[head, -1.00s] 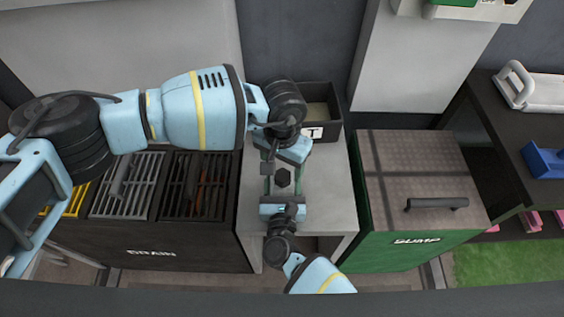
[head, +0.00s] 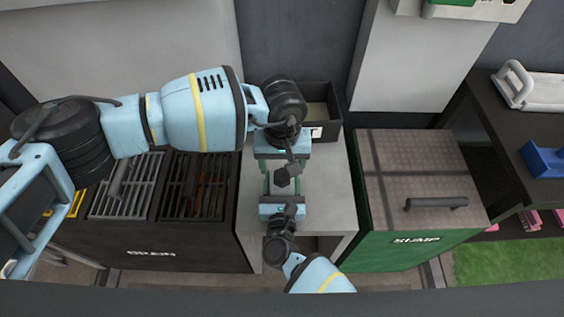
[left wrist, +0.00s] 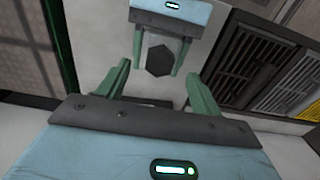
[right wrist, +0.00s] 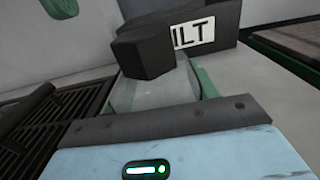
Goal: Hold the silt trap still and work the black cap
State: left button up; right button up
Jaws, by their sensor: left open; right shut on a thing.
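The silt trap (right wrist: 155,97) is a grey, see-through body with a black six-sided cap (right wrist: 143,58) on top. My right gripper (head: 282,186) is shut on the trap's body, low over the grey counter. In the left wrist view the black cap (left wrist: 160,60) shows between the right gripper's green fingers. My left gripper (left wrist: 160,72) is open, with its fingers apart and nothing between them. In the head view the left gripper (head: 281,166) faces the right one from the far side, close to the cap. The body is mostly hidden from above.
Black grates (head: 195,185) of the drain lie left. The green sump box (head: 420,180) with a handled lid stands right.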

aim_at(282, 176)
pick_arm(q)
jog(key=shift+f, duration=0.1)
jog(key=shift+f, duration=1.95)
jog(key=shift+c, duration=0.4)
jog(key=c, duration=1.2)
jog(key=m, duration=0.4)
jog(key=shift+m, duration=0.3)
jog(key=o, duration=1.2)
notch_tip(282, 176, up, 12)
jog(key=shift+r, duration=0.1)
